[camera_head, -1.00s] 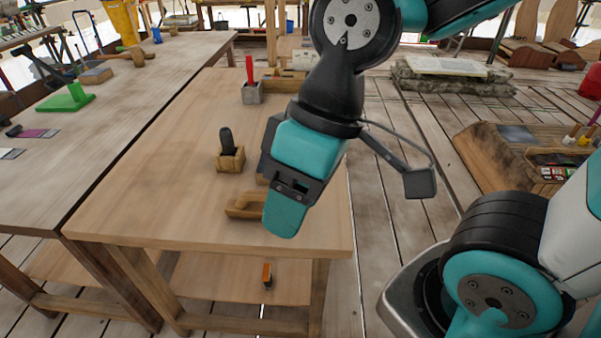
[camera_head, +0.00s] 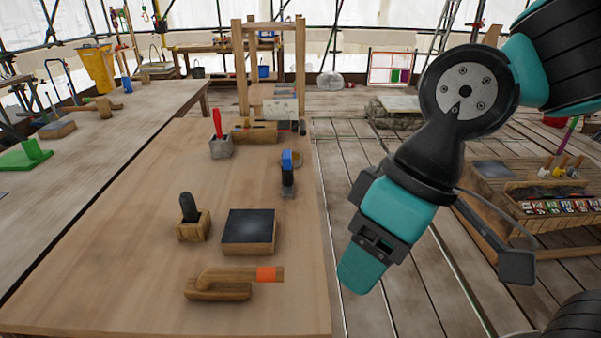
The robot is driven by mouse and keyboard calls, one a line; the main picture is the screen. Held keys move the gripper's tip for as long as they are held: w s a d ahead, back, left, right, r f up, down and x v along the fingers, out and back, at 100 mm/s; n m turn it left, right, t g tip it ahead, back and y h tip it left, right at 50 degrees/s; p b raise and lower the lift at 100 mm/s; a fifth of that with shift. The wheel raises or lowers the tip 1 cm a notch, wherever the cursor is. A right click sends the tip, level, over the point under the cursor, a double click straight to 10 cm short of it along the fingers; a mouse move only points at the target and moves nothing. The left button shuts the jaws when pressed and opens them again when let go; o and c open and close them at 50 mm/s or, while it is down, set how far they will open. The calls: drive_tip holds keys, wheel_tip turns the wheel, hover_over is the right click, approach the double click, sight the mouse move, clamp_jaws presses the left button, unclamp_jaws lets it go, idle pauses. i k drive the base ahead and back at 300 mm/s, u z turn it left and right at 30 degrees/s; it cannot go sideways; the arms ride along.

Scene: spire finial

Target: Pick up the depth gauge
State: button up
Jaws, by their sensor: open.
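No thing is plainly recognisable as the depth gauge. A small tool with a blue top and dark lower part (camera_head: 288,170) stands near the workbench's right edge; it may be the gauge. Also on the wooden workbench (camera_head: 130,225) are a black-handled tool (camera_head: 188,207) in a wooden block, a red-handled tool (camera_head: 217,124) in a grey block, a black-topped wooden block (camera_head: 249,230) and a wooden tool with an orange band (camera_head: 233,282). My gripper (camera_head: 362,268) is open and empty, pointing down beyond the bench's right edge. It appears right of and nearer than the blue-topped tool, touching nothing.
A second long bench (camera_head: 60,190) on the left holds a green stand (camera_head: 25,155) and other tools. A low wooden box (camera_head: 540,205) with colourful items stands at right. A wooden frame (camera_head: 270,65) stands behind the bench. The bench's left half is clear.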

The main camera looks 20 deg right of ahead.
sight(287, 168)
drive_tip(key=u, duration=0.3)
drive_tip(key=k, duration=0.75)
drive_tip(key=u, duration=0.6)
drive_tip(key=k, duration=0.4)
drive_tip(key=z, duration=1.1)
drive_tip(key=i, duration=1.25)
drive_tip(key=u, duration=0.65)
drive_tip(key=i, duration=0.5)
drive_tip(key=u, duration=0.65)
